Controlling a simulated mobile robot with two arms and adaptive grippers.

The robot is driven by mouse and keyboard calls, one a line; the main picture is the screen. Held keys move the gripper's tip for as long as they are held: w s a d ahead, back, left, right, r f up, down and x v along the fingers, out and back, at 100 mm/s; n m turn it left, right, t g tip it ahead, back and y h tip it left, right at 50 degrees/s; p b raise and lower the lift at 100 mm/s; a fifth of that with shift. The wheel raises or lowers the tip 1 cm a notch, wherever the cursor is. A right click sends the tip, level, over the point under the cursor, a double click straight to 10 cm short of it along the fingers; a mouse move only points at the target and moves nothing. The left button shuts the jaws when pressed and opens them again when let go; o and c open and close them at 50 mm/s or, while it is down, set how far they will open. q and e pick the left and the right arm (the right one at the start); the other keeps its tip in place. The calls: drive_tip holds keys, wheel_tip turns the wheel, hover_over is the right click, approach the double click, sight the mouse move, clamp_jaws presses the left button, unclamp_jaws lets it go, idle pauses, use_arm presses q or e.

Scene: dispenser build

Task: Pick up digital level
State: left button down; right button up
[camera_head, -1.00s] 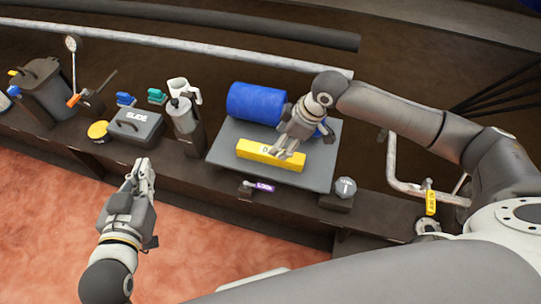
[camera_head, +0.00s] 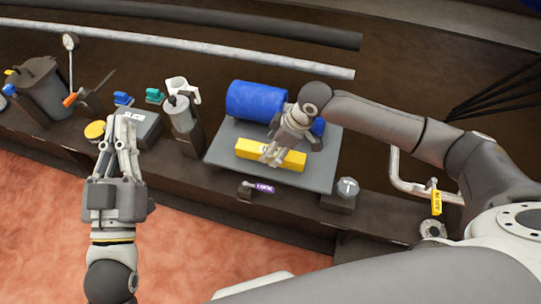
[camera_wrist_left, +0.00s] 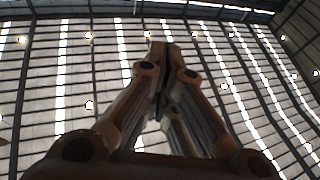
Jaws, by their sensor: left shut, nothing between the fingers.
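The yellow digital level (camera_head: 292,161) lies on the grey plate (camera_head: 240,134), in front of the blue cylinder. My right gripper (camera_head: 271,156) reaches down over the level, with its fingertips at the level's middle. The fingers hide part of the level. Whether they touch or grip it I cannot tell. My left gripper (camera_head: 126,124) is shut and empty, pointing up near the slide box. Its closed fingers also show in the left wrist view (camera_wrist_left: 160,55) against the ceiling.
The blue cylinder (camera_head: 250,101) lies at the plate's back edge. A grey box marked SLIDE (camera_head: 146,124), a bottle-like tool (camera_head: 182,115) and a dark container (camera_head: 40,85) stand to the left. A purple tag (camera_head: 265,188) and a knob (camera_head: 347,187) sit at the front.

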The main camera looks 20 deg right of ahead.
drive_tip(key=shift+b+x, duration=0.5)
drive_tip(key=shift+x, duration=0.65)
use_arm(q)
drive_tip(key=s+r+t+h, duration=0.1)
drive_tip(key=s+r+t, duration=0.2)
drive_tip(key=r, duration=0.2)
drive_tip(key=shift+r+t, duration=0.2)
drive_tip(key=shift+t, duration=0.1)
use_arm(e)
drive_tip(key=shift+a+f, duration=0.1)
drive_tip(key=shift+f, duration=0.1)
drive_tip(key=c, duration=1.1)
drive_tip(key=shift+c, duration=0.9)
use_arm(q)
drive_tip(key=shift+f, duration=0.1)
use_arm(e)
drive_tip(key=shift+r, duration=0.1)
